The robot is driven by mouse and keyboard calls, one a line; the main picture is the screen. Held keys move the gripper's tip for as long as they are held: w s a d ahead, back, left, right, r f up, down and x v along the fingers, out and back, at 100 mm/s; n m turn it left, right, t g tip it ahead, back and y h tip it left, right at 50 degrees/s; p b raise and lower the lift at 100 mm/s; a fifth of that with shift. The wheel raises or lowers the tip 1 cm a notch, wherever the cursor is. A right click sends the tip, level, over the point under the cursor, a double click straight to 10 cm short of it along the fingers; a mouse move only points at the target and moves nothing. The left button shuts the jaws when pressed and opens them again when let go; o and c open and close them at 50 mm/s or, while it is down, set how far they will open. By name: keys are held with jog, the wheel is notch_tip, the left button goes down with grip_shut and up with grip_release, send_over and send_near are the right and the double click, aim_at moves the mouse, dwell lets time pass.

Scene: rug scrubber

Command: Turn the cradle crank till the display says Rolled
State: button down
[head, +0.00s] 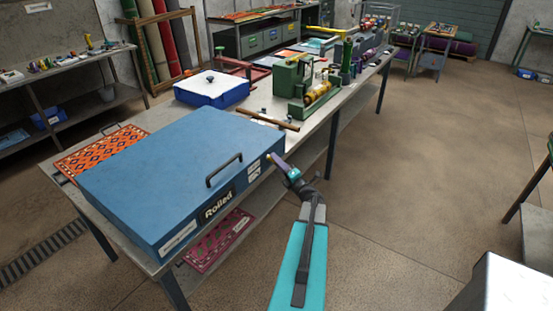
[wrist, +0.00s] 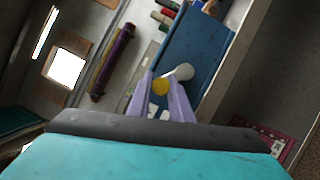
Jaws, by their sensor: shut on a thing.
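A large blue case (head: 150,165) with a black handle lies on the near end of the long table. A black panel (head: 218,206) on its front face reads "Rolled". My gripper (head: 275,158) is at the right front corner of the case. In the wrist view its purple fingers (wrist: 160,98) are shut on a small yellow knob (wrist: 160,87), which appears to be the crank's grip. A pale grey cylinder (wrist: 182,72) is just beside the knob, against the blue case side (wrist: 200,45). The rest of the crank is hidden in the head view.
An orange patterned rug (head: 95,155) lies at the case's left, and a pink rug (head: 215,240) is on the lower shelf. A brown rod (head: 262,121), a blue-and-white box (head: 210,88) and a green roller machine (head: 305,90) stand farther along the table.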

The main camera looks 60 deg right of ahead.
jog(key=m+p, duration=0.1)
jog(key=d+r+m+g+p, duration=0.1)
jog(key=p, duration=0.1)
jog(key=shift+r+m+p, duration=0.25)
jog(key=shift+m+p, duration=0.05)
jog(key=shift+m, duration=0.1)
jog(key=shift+d+r+m+g+y+p, duration=0.15)
jog(key=shift+d+m+g+p, duration=0.15)
jog(key=shift+m+p, duration=0.35)
jog(key=shift+d+m+g+y+p, duration=0.2)
jog(key=shift+m+g+p, duration=0.1)
jog(key=shift+m+p, duration=0.3)
jog(key=c, duration=1.9)
grip_release()
jog(key=shift+w, duration=0.1)
jog(key=b+v, duration=0.5)
jog(key=v, duration=0.8)
jog(key=shift+s, duration=0.4)
